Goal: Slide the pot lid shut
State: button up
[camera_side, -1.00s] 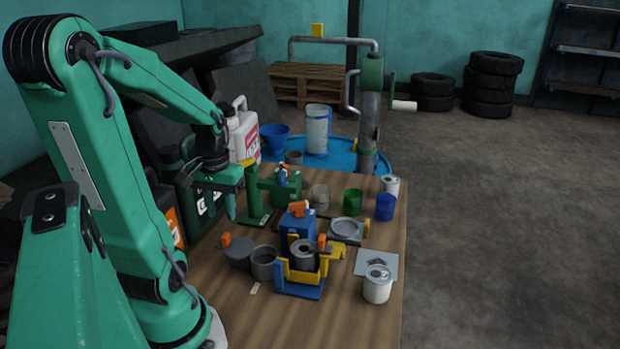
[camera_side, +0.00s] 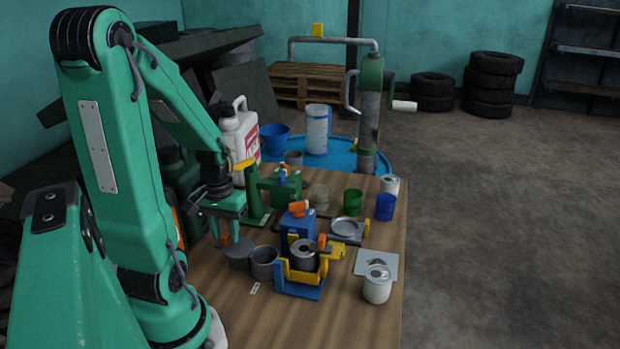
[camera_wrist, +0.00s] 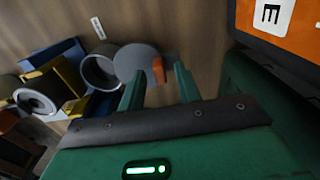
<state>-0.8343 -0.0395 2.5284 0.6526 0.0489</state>
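The pot (camera_side: 264,263) is a grey round vessel on the wooden table, with its mouth uncovered. The pot lid (camera_side: 239,256) is a flat grey disc just left of the pot, with an orange handle (camera_wrist: 158,70). In the wrist view the lid (camera_wrist: 130,60) sits right against the pot (camera_wrist: 97,70), its edge meeting the pot's rim. My gripper (camera_side: 227,232) is above the lid, fingers pointing down. In the wrist view my gripper (camera_wrist: 159,84) is open, with the orange handle between its fingertips and no clear contact. Part of the lid is hidden behind the fingers.
A blue and yellow stand (camera_side: 300,280) holding a grey ring-shaped part is right of the pot. A blue box (camera_side: 297,232) and a green stand (camera_side: 262,195) are behind. A white can (camera_side: 377,285) is at the right. The table's front is mostly clear.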

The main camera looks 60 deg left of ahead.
aim_at(252, 249)
grip_shut()
jog(key=shift+w+d, duration=2.2)
jog(key=shift+w, duration=0.05)
grip_release()
jog(key=shift+r, duration=0.2)
notch_tip(252, 249, up, 8)
jog(key=shift+f, duration=0.2)
